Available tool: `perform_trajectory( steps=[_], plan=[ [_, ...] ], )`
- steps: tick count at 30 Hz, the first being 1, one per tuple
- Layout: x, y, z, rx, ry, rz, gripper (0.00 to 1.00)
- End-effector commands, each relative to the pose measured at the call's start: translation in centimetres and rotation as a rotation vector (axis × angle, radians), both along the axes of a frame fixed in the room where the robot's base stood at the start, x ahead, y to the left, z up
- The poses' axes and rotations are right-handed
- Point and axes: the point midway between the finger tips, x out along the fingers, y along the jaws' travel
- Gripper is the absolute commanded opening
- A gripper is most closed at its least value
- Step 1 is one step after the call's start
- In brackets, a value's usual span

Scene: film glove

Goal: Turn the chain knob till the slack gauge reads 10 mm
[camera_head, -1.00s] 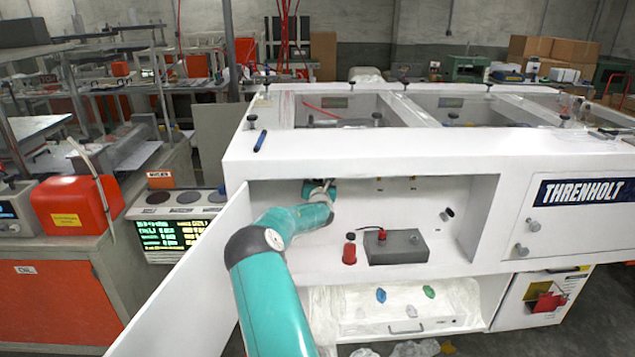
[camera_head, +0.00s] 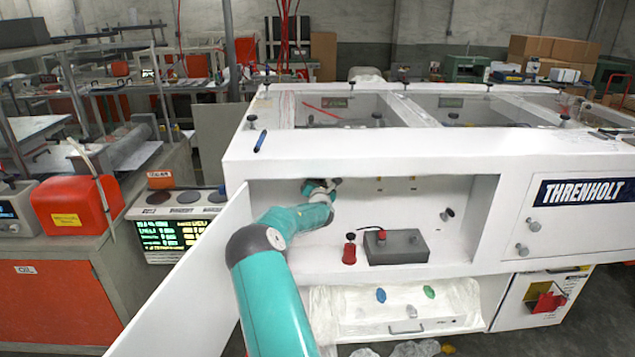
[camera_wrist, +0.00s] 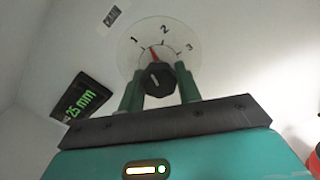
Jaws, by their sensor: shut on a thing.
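The chain knob (camera_wrist: 158,77) is a dark faceted knob at the centre of a round dial (camera_wrist: 130,52) marked 1, 2 and 3, in the wrist view. A red pointer above the knob points between 1 and 2, nearer 2. My gripper (camera_wrist: 158,84) has its two green fingers on either side of the knob, shut on it. The slack gauge (camera_wrist: 81,101) is a dark tilted display left of the knob, with green digits that look like 25 mm. In the head view my gripper (camera_head: 322,187) reaches the back wall of the open bay; the knob is hidden there.
The bay holds a grey box with a red button (camera_head: 397,246) and a small red bottle-like item (camera_head: 349,250). Its open white door (camera_head: 185,290) stands to the left of my arm. A blue pen (camera_head: 260,141) lies on the top edge.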

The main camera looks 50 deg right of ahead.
Motion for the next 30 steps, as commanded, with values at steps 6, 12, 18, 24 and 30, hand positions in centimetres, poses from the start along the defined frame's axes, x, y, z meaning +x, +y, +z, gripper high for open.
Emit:
perform_trajectory(
  steps=[6, 12, 18, 24, 30],
  plan=[
    [0.09, 0.08, 0.10, 0.136, -0.155, 0.001, 0.11],
    [0.09, 0.09, 0.10, 0.262, -0.299, 0.001, 0.11],
    [0.14, 0.14, 0.21, 0.387, -0.441, 0.001, 0.11],
    [0.12, 0.12, 0.24, 0.513, -0.584, 0.000, 0.11],
    [0.16, 0.15, 0.35, 0.638, -0.727, 0.001, 0.11]
  ],
)
